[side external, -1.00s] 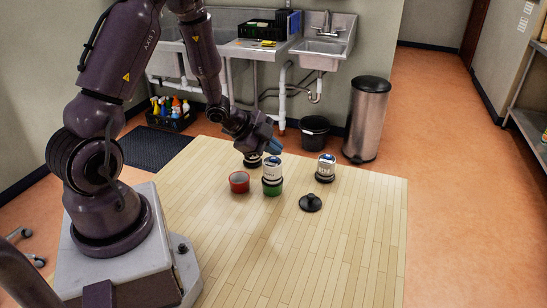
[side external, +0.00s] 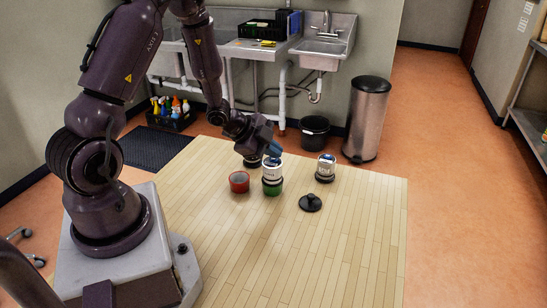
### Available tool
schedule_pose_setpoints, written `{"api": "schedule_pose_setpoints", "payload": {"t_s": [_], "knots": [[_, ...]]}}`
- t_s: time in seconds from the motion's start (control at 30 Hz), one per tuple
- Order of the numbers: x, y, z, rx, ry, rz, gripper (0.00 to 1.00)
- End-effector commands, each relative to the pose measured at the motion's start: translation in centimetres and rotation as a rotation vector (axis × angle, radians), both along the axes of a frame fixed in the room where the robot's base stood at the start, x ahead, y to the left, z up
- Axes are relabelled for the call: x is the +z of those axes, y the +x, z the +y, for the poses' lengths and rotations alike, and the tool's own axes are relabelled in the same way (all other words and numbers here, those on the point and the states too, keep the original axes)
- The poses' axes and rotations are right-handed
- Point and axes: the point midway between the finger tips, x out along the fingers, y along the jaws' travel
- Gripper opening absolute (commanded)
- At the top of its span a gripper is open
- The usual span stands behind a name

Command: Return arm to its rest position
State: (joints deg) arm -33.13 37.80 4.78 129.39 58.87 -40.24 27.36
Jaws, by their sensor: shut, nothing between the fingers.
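The can (side external: 272,172) stands upright in or on a green bowl (side external: 273,189). My gripper is shut and holds nothing. Whether the fingertips touch the can top cannot be told from this view.
A red bowl (side external: 239,182) stands left of the green one. A black lid-like piece (side external: 310,202) lies nearby. The table front is clear.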

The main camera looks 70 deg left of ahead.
Motion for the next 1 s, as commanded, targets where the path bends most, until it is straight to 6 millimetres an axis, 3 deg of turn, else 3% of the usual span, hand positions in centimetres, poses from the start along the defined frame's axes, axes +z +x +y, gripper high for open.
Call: {"api": "schedule_pose_setpoints", "payload": {"t_s": [0.4, 0.73, 1.0], "knots": [[1.6, 0.0, 0.0, 0.001, 0.0, -0.001, 0.0], [1.9, 0.0, 0.0, 0.0, 0.0, 0.0, 0.0], [4.3, 0.0, 0.0, 0.0, 0.002, -0.004, 0.0]]}}
